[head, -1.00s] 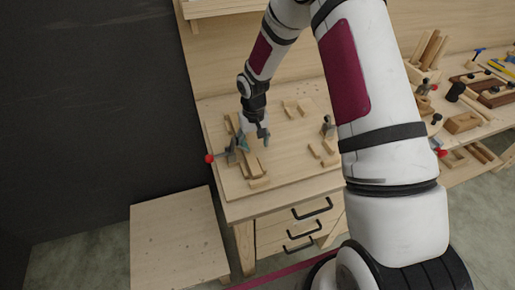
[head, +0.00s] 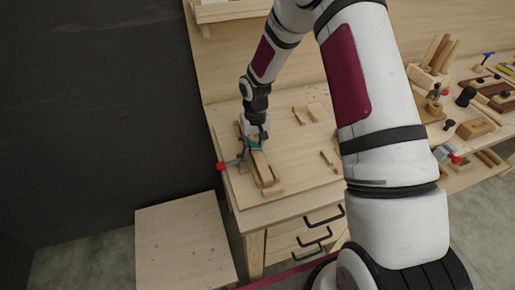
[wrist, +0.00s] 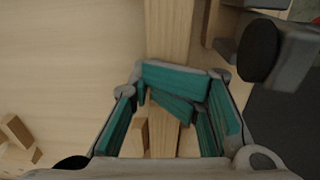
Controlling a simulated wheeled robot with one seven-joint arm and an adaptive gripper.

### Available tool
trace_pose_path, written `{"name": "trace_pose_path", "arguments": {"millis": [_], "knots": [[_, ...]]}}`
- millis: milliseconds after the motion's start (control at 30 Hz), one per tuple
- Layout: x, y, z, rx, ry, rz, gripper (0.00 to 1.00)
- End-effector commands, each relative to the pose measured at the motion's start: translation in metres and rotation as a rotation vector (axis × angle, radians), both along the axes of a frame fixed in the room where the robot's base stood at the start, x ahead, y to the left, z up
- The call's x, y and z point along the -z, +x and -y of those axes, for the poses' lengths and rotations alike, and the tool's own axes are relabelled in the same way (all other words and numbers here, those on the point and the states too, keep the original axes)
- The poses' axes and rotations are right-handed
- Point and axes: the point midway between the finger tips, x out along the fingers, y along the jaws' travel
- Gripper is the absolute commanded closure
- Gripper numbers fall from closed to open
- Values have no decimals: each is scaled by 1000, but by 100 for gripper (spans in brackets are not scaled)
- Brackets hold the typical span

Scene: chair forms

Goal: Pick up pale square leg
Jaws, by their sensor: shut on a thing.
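A pale square wooden leg (head: 262,168) lies on the board on top of the bench, at its left side in the head view. My gripper (head: 257,144) is over the leg's far part and hides that end. In the wrist view the leg (wrist: 168,30) runs away from me, up to the top edge. My gripper's teal pads (wrist: 175,92) are closed together across the leg, shut on it. The exact contact is partly hidden by the fingers. The leg looks flat and low, close to the board.
A clamp with a red-tipped handle (head: 221,167) stands left of the leg; its dark knob (wrist: 262,50) is close beside my gripper in the wrist view. Small wooden pieces (head: 305,114) lie to the right. A lower pale table (head: 184,242) at front left is bare.

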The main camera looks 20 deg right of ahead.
Motion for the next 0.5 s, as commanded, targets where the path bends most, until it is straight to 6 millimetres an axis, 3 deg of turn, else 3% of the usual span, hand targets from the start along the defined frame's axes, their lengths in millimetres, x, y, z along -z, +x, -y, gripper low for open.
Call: {"name": "trace_pose_path", "arguments": {"millis": [300, 500], "knots": [[-33, 0, 2, 0, -2, 2, 100], [-35, -40, 23, 2, -4, -4, 100]]}}
